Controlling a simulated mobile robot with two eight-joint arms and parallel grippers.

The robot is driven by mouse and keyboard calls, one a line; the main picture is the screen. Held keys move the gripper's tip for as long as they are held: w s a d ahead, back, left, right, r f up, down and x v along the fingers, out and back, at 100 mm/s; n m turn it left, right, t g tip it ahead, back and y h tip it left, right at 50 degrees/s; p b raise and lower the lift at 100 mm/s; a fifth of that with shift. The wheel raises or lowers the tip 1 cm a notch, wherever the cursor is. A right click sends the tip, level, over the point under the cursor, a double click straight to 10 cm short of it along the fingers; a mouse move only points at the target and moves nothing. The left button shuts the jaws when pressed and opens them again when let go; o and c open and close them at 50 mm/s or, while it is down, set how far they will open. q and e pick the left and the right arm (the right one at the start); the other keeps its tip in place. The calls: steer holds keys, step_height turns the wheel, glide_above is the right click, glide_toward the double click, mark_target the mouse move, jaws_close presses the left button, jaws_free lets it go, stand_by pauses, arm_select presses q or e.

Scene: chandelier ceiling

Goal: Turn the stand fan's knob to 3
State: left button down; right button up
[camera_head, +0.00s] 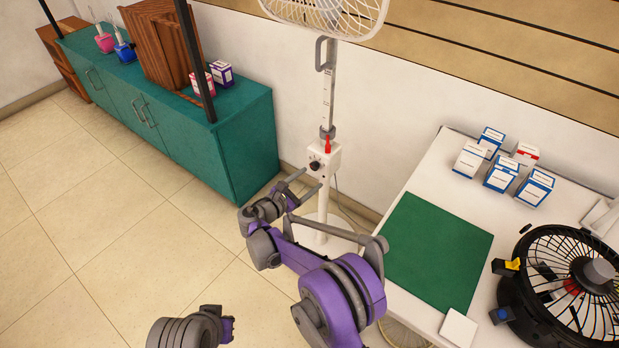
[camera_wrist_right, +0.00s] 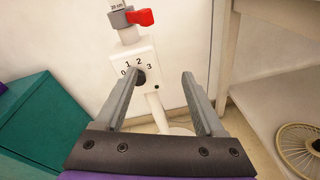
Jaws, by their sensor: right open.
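The white stand fan (camera_head: 327,95) stands against the wall. Its control box (camera_head: 329,156) carries a dark round knob (camera_head: 314,165) on the front. In the right wrist view, the numbers 0, 1, 2 and 3 curve around the knob (camera_wrist_right: 140,77), whose pointer direction I cannot make out. My right gripper (camera_head: 310,181) is open and empty in front of the box, slightly below the knob. In the wrist view, the knob shows beside the left finger's tip, not centred between the fingers (camera_wrist_right: 160,78).
A green cabinet (camera_head: 235,150) stands left of the fan. A white table (camera_head: 420,170) stands to the right, with a green mat (camera_head: 437,250), several small boxes and a black fan (camera_head: 560,285). A red clamp lever (camera_wrist_right: 140,17) sits above the control box.

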mark_target(313, 167)
steer(key=a+f+n+t+b, duration=0.1)
steer(key=a+f+n+t, duration=0.15)
steer(key=a+f, duration=0.3)
arm_select(q)
steer(key=f, duration=0.2)
steer(key=f+b, duration=0.1)
steer(key=f, duration=0.1)
steer(key=shift+w+b, duration=0.2)
steer(key=shift+b, duration=0.1)
arm_select(e)
steer(key=shift+g, duration=0.25)
steer(key=x, duration=1.1)
steer(key=shift+a+r, duration=0.1)
steer(key=shift+r, duration=0.25)
jaws_close()
